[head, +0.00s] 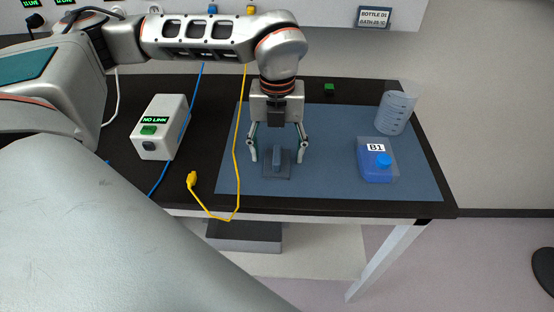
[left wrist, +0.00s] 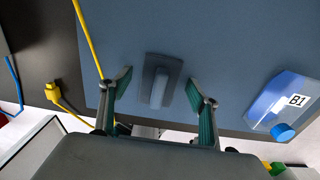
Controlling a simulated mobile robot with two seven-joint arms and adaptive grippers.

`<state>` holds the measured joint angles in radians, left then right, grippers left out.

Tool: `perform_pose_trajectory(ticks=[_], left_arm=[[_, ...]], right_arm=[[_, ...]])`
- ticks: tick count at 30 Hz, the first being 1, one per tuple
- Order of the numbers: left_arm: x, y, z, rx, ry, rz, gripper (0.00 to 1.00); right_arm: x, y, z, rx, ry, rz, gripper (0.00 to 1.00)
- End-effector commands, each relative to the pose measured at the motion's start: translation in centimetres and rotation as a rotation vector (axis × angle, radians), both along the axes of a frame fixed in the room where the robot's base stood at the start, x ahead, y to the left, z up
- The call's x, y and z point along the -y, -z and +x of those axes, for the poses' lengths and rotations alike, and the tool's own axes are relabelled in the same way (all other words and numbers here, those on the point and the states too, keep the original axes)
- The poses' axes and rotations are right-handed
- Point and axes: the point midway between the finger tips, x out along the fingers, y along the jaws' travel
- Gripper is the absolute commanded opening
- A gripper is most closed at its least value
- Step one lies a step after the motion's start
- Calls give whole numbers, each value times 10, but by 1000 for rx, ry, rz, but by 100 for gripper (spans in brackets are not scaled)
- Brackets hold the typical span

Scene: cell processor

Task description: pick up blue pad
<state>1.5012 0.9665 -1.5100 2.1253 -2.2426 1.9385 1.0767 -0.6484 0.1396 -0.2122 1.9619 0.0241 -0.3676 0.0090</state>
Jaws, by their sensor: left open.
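The blue pad (head: 277,172) is a small dark blue-grey plate with an upright handle, lying on the blue mat (head: 330,185). In the left wrist view the pad (left wrist: 162,80) sits between and just beyond the fingertips. My left gripper (head: 277,155) points down over the pad with its fingers spread on either side of the handle. The left wrist view also shows the open, empty fingers (left wrist: 160,83). I cannot tell whether the fingers touch the pad. My right gripper is not in view.
A white NO LINK box (head: 159,127) stands left. A yellow cable (head: 239,150) hangs between box and gripper. A green block (head: 329,88) lies behind.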

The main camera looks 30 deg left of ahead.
Motion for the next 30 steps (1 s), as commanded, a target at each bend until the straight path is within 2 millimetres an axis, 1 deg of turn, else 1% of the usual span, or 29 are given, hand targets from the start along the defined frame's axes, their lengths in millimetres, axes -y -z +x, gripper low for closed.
perform_pose_trajectory(ticks=[7, 8, 9, 12, 14, 15, 23, 26, 30], left_arm=[[0, 2, 0, 0, 0, 0, 61], [0, 2, 0, 0, 0, 0, 56], [0, 2, 0, 0, 0, 0, 46], [0, 2, 0, 0, 0, 0, 23], [0, 2, 0, 0, 0, 0, 23], [0, 2, 0, 0, 0, 0, 20], [0, 1, 0, 1, 0, 0, 20], [0, -4, 1, 3, 1, -1, 20], [0, -18, 1, 4, 1, 0, 20]], right_arm=[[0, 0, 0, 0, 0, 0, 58], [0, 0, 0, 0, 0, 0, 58], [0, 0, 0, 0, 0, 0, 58], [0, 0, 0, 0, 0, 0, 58], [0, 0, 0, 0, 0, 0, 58], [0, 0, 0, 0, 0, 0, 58], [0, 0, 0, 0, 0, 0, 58], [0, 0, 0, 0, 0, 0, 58], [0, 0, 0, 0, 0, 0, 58]])
